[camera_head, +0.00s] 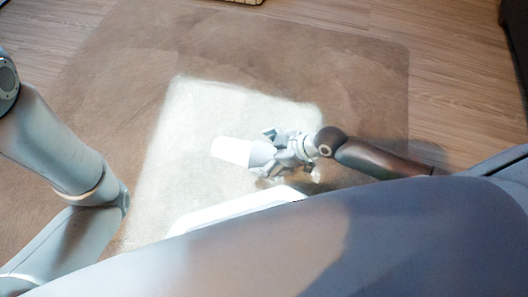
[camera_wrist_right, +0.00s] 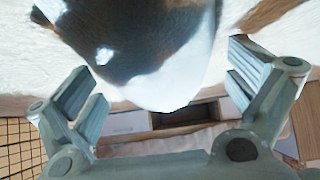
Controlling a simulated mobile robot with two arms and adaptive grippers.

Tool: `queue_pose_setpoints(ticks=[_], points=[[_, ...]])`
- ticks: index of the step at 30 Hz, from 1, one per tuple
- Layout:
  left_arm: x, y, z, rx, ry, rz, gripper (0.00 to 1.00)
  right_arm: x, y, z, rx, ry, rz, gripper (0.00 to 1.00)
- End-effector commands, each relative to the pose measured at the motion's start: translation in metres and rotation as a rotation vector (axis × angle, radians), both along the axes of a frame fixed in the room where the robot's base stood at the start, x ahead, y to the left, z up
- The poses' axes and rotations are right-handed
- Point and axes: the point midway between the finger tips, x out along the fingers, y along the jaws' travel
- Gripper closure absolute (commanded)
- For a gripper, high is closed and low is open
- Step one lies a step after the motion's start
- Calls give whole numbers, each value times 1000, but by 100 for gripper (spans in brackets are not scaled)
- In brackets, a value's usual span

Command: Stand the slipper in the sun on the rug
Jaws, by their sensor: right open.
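The slipper (camera_head: 232,151) lies in the bright sun patch on the brown rug (camera_head: 130,65). Its lit part looks white in the head view. In the right wrist view the slipper (camera_wrist_right: 140,50) shows large, dark with a bright white end. My right gripper (camera_head: 268,152) is at the slipper's right end in the head view. In the wrist view its two fingers (camera_wrist_right: 168,95) are spread wide, one on each side of the slipper, with gaps visible.
The sun patch (camera_head: 185,115) covers the middle of the rug, with shaded rug around it. Wood floor (camera_head: 450,90) lies beyond the rug. A dark piece of furniture (camera_head: 515,25) stands at the top right. The rug left of the slipper is clear.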

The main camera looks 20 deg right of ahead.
Motion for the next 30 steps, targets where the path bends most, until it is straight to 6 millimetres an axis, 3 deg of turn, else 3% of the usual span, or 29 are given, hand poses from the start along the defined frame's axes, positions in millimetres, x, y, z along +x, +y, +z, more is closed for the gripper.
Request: queue_pose_setpoints(ticks=[16,22,30], points=[[0,0,65,0,0,0,65,-38,-56,71,-6,2,1,0],[0,0,73,0,0,0,65,-47,-68,83,-2,2,1,0],[0,0,73,0,0,0,65,-48,-70,84,-1,1,0,0]])
